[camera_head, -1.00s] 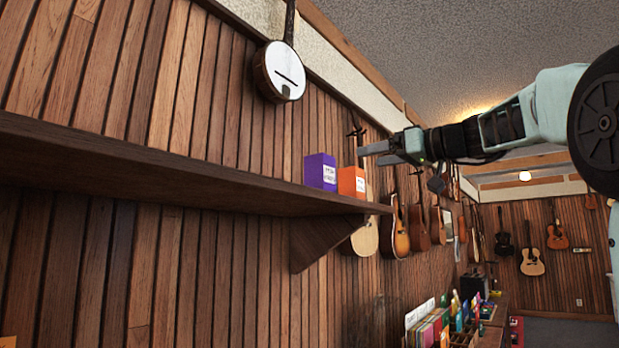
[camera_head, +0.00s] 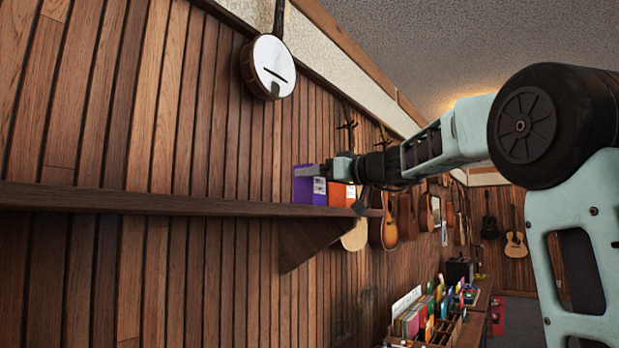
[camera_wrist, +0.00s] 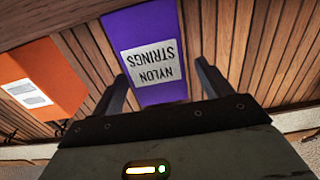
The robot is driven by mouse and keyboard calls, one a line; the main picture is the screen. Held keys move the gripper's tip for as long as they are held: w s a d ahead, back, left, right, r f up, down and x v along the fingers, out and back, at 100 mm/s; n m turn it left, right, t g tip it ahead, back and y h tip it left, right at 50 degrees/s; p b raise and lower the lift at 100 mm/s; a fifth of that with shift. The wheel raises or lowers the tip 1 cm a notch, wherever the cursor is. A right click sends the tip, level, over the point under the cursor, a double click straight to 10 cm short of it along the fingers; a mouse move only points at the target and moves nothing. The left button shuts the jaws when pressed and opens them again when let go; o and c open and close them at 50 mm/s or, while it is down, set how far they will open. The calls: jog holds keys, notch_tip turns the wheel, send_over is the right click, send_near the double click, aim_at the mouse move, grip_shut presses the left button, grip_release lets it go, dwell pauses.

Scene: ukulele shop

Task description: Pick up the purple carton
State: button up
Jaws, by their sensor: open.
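The purple carton (camera_head: 304,188) stands on the wall shelf, left of an orange carton (camera_head: 338,194). In the wrist view the purple carton (camera_wrist: 150,50) shows a white label reading "NYLON STRINGS", upside down. My gripper (camera_head: 316,170) is in front of the cartons and covers part of their upper faces in the head view. In the wrist view my gripper (camera_wrist: 165,85) is open, with one finger on each side of the purple carton's near end. I cannot tell whether either finger touches it. The orange carton (camera_wrist: 42,80) lies outside the left finger.
The dark wooden shelf (camera_head: 150,203) runs along the plank wall and is bare left of the cartons. A banjo (camera_head: 270,66) hangs above. Several guitars hang beyond the shelf end. A rack of colourful booklets (camera_head: 425,315) stands lower right.

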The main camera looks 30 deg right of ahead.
jog(key=shift+p+x, duration=0.55)
jog(key=shift+x, duration=0.5)
jog(key=shift+w, duration=0.2)
jog(key=c, duration=1.1)
jog(key=shift+r, duration=0.2)
notch_tip(320, 180, up, 28)
jog(key=p, duration=0.7)
jog(key=shift+f+p, duration=0.15)
jog(key=shift+p, duration=0.2)
